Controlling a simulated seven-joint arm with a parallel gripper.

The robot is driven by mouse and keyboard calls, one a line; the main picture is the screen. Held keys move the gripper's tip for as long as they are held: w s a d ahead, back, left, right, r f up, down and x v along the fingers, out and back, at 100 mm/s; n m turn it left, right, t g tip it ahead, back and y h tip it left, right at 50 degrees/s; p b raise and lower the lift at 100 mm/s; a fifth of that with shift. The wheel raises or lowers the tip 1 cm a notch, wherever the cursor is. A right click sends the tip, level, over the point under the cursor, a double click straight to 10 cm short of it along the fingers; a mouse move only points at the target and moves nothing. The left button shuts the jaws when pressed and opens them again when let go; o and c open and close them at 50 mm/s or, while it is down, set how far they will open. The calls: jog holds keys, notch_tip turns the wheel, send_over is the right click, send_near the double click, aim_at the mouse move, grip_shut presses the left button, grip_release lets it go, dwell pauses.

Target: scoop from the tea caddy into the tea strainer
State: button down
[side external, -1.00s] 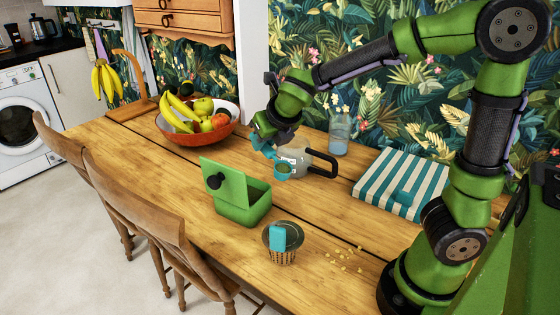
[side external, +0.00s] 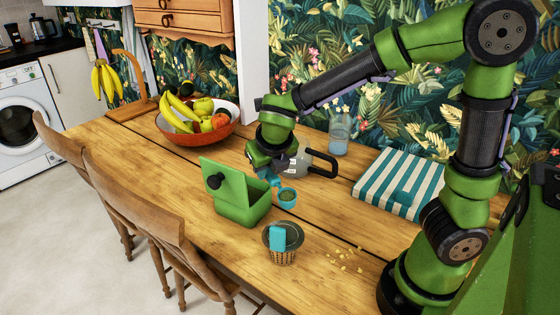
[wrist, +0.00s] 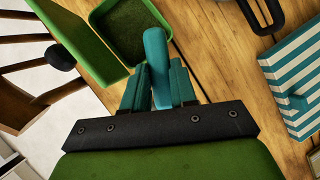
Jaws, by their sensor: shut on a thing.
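The tea caddy (side external: 243,211) is a green box with its lid (side external: 224,183) tilted open. The wrist view shows dark green tea inside the caddy (wrist: 135,27). My gripper (side external: 270,178) is shut on the handle of a teal scoop (side external: 288,203). The scoop's bowl holds dark green stuff and is just right of the caddy, apart from it. In the wrist view the scoop's handle (wrist: 156,55) lies between the fingers; its bowl is not clear there. The tea strainer (side external: 270,238), with a dark round top and teal tab, sits over a woven-looking cup nearer the camera.
A glass pot with a black handle (side external: 323,167) stands right behind my gripper. A striped blue-white box or cloth (side external: 405,182) lies at right. Crumbs (side external: 345,262) lie right of the strainer. A fruit bowl (side external: 200,132) is at the back left.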

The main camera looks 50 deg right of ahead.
jog(key=r+h, duration=0.1)
jog(key=a+r+t+h, duration=0.1)
jog(key=h, duration=0.1)
jog(key=shift+s+a, duration=0.1)
jog(key=shift+s, duration=0.1)
jog(key=y, duration=0.2)
jog(key=d+y, duration=0.1)
jog(key=shift+w+g, duration=0.25)
jog(key=shift+g, duration=0.15)
jog(key=shift+d+f+g+y, duration=0.2)
jog(key=shift+g+y, duration=0.3)
jog(key=shift+y, duration=0.5)
jog(key=shift+a, duration=0.1)
dwell(0.4)
